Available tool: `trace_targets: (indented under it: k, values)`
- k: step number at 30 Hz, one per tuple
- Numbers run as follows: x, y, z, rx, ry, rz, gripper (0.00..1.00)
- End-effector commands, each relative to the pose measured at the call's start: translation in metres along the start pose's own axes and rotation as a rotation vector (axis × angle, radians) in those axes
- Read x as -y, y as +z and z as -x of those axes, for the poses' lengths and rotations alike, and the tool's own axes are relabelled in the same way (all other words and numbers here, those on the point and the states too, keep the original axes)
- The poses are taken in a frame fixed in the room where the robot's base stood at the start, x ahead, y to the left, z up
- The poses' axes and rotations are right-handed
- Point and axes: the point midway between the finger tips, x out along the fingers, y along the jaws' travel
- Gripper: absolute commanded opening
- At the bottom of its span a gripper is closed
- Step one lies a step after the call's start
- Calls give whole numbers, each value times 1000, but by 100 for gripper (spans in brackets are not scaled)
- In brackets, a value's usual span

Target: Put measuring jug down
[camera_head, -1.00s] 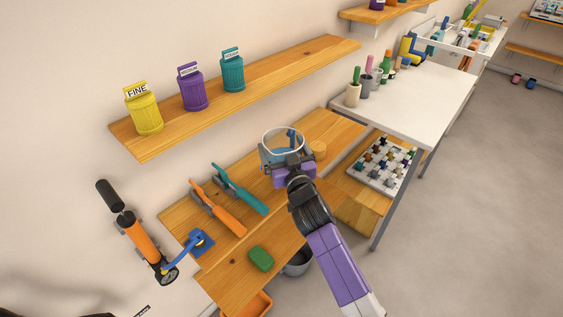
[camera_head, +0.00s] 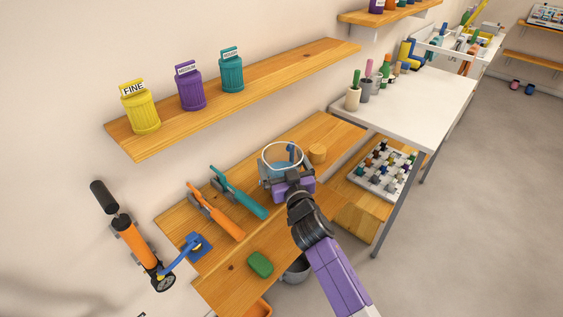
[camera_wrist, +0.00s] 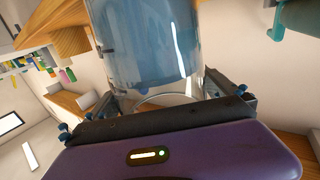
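The measuring jug (camera_head: 279,164) is clear with a white rim and a bluish tint, over the wooden bench (camera_head: 325,128) in the head view. My gripper (camera_head: 288,177) is at its near side. In the wrist view the jug (camera_wrist: 150,42) fills the upper middle, and my gripper's fingers (camera_wrist: 160,95) lie on either side of it, shut on it. The jug looks roughly upright in the head view. Its underside is hidden, so I cannot tell whether it touches the bench.
A round wooden block (camera_head: 317,153) stands close right of the jug. Teal-handled (camera_head: 240,192) and orange-handled tools (camera_head: 215,211) lie to the left. A green sponge (camera_head: 260,264) is near the front edge. A shelf (camera_head: 240,97) with labelled canisters hangs above.

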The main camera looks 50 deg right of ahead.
Motion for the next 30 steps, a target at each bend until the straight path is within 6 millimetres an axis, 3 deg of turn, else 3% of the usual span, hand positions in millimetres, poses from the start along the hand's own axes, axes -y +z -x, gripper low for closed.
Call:
trace_targets:
  k: [8, 21, 30]
  values:
    - [0, -3, 2, 1, 0, 0, 100]
    - [0, 2, 86, 2, -1, 0, 100]
    - [0, -2, 118, 1, 0, 0, 100]
